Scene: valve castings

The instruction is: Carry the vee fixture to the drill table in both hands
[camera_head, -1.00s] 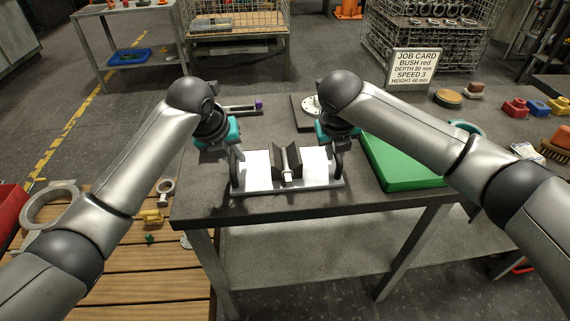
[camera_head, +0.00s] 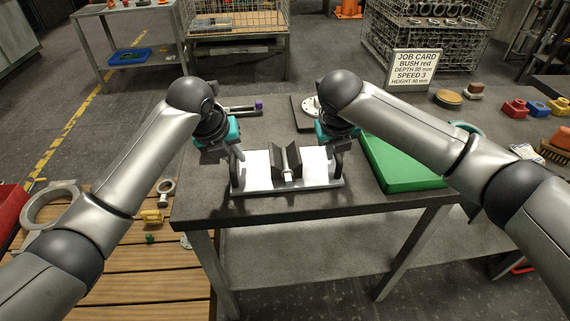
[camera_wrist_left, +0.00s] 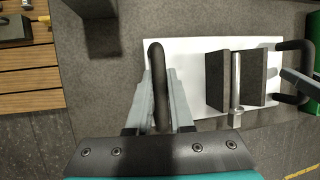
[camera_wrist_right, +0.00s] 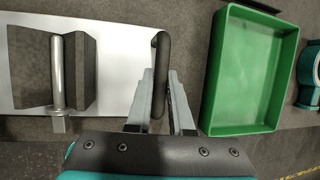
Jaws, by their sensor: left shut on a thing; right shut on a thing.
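The vee fixture (camera_head: 262,185) is a pale metal plate with a dark vee block (camera_head: 287,163), a bright clamp bar in the middle and a dark loop handle at each end. It is over the near part of the dark table; I cannot tell whether it touches the top. My left gripper (camera_head: 238,155) is shut on the left handle (camera_wrist_left: 157,75), seen between its fingers in the left wrist view. My right gripper (camera_head: 335,148) is shut on the right handle (camera_wrist_right: 160,70), seen in the right wrist view. No drill table is clearly identifiable.
A green tray (camera_head: 400,185) is close on the right of the fixture. A round flanged part (camera_head: 310,106) on a dark plate lies behind it. A job card (camera_head: 414,68) stands at the back right. A wooden slatted pallet (camera_head: 120,270) is at the left, lower.

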